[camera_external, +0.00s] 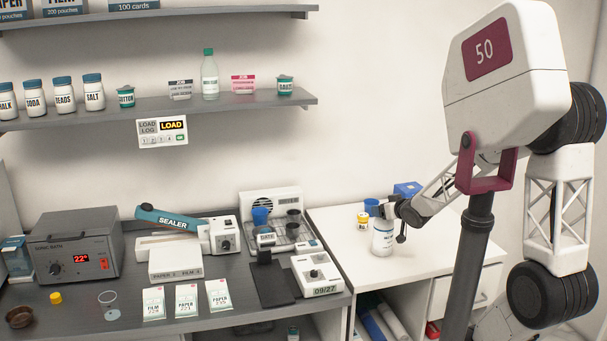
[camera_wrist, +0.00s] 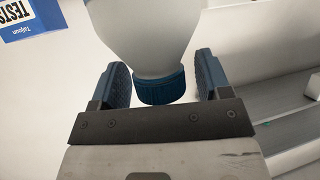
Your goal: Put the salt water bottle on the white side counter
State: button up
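A white bottle (camera_external: 382,239) stands upright on the white side counter (camera_external: 345,255), near the counter's middle. Its label is too small to read. My gripper (camera_external: 389,212) is at the bottle's top. In the wrist view, the bottle (camera_wrist: 150,40) has a ribbed blue cap (camera_wrist: 160,88), which lies between the fingers of my gripper (camera_wrist: 162,85). A gap shows between the cap and the right finger, and a narrower one at the left finger. The fingers look open around the cap. The bottle's base is out of the wrist view.
A blue box (camera_external: 408,188) is behind my gripper. The counter's front left is clear. The grey bench (camera_external: 225,325) at left holds several devices.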

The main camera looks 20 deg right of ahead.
jog(key=shift+r, duration=0.2)
jog(key=shift+s+d+r, duration=0.1)
jog(key=shift+s+r, duration=0.15)
jog(key=shift+s, duration=0.3)
jog(key=v, duration=1)
jog(key=shift+s, duration=0.4)
jog(key=shift+d+r, duration=0.1)
jog(key=shift+d, duration=0.15)
jog(key=s+d+m+g+h, duration=0.3)
jog(key=s+d+g+h, duration=0.2)
jog(key=s, duration=0.1)
jog(key=s+a+r+g+y, duration=0.1)
jog(key=s+a+g, duration=0.3)
jog(key=s, duration=0.6)
jog(key=shift+s+a+r+g+y, duration=0.2)
jog(key=shift+g+y, duration=0.3)
jog(key=shift+g, duration=0.2)
